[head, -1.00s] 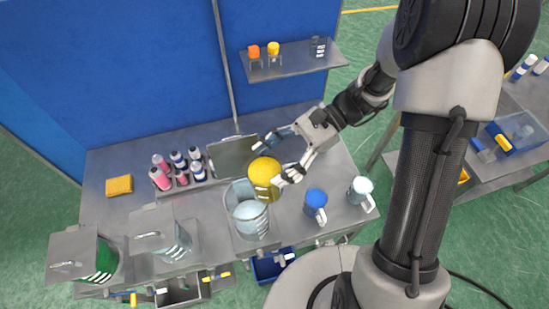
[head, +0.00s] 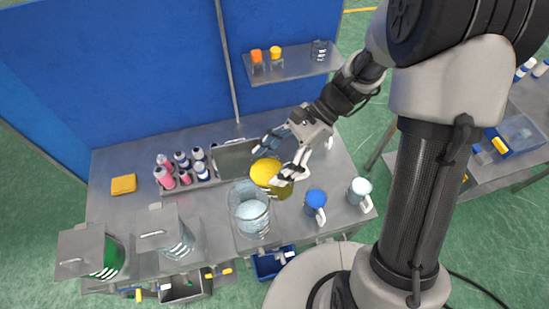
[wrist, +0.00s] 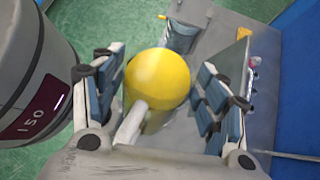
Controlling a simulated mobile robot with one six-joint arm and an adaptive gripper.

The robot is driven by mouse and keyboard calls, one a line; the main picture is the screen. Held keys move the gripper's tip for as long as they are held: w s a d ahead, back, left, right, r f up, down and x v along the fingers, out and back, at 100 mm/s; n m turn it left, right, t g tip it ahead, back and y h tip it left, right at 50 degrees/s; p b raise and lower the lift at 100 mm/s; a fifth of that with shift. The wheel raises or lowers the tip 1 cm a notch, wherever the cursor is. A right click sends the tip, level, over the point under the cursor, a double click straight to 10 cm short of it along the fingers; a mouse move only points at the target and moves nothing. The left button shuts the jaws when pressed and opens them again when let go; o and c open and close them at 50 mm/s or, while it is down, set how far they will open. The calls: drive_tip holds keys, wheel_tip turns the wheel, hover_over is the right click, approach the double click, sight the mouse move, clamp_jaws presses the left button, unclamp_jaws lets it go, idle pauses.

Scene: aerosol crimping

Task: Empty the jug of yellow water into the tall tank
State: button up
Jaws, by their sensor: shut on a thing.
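The jug of yellow water (head: 266,172) is in my gripper (head: 268,163), held above the table just behind the tall clear tank (head: 237,193). In the head view its round yellow top leans to the left, away from its darker body. In the wrist view the jug (wrist: 158,80) sits between the two fingers of my gripper (wrist: 165,88), with its white handle (wrist: 131,122) toward the palm. The tank holds pale water (head: 252,217) in its lower part. No yellow stream is visible. The fingers' exact contact with the jug is partly hidden.
A blue-topped jug (head: 316,198) and a pale-topped jug (head: 360,189) stand right of the tank. Two lidded tanks (head: 88,252) (head: 166,236) are at the left. Several bottles (head: 182,162), a yellow sponge (head: 123,184) and a grey panel (head: 236,160) are behind.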

sight(257, 180)
drive_tip(key=shift+a+r+h, duration=0.1)
drive_tip(key=shift+r+h, duration=0.1)
drive_tip(key=shift+h, duration=0.1)
drive_tip(key=shift+a+h+p, duration=0.15)
drive_tip(key=shift+h+p, duration=0.35)
drive_tip(key=shift+p, duration=0.15)
drive_tip(key=shift+a+r+p, duration=0.1)
drive_tip(key=shift+p, duration=0.2)
drive_tip(key=shift+s+a+f+m+t+h+p, duration=0.15)
drive_tip(key=shift+a+f+h+p, duration=0.15)
drive_tip(key=shift+h, duration=0.3)
drive_tip(key=shift+w+a+f+m+t+h+p, duration=0.15)
drive_tip(key=shift+f+t+h+p, duration=0.1)
drive_tip(key=shift+f+h, duration=0.25)
drive_tip(key=shift+s+a+f+m+t+h+p, duration=0.1)
drive_tip(key=shift+a+f+h+p, duration=0.2)
drive_tip(key=shift+h, duration=0.4)
drive_tip(key=shift+s+a+f+h+p, duration=0.1)
drive_tip(key=shift+a+f+h+p, duration=0.5)
drive_tip(key=shift+h+p, duration=0.45)
clamp_jaws()
drive_tip(key=shift+a+f+m+h+p, duration=0.3)
drive_tip(key=shift+a+f+h+p, duration=0.05)
drive_tip(key=shift+h+p, duration=0.35)
